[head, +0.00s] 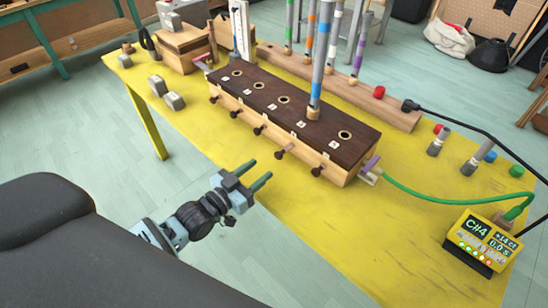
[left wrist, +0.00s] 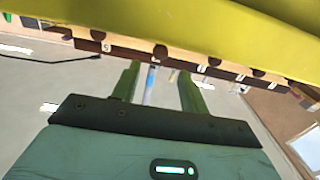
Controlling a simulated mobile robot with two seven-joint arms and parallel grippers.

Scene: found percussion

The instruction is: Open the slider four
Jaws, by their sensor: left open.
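A long wooden box (head: 333,172) with a dark top and several round holes stands on the yellow table. Slider knobs on short stems stick out along its front. The fourth knob from the left (head: 281,153) stands slightly off the front face; how far its slider is out I cannot tell. My left gripper (head: 260,172) is open and empty, in front of the box and apart from the knobs. In the left wrist view, the open fingers (left wrist: 158,77) point toward the row of dark knobs (left wrist: 160,52); the number tags are mostly unreadable. My right gripper is out of view.
A striped tube (head: 318,75) stands upright in a hole of the box. A green cable runs from the box's right end to a yellow display unit (head: 483,243). A wooden rack (head: 400,115) with tubes lies behind. The table's front strip is clear.

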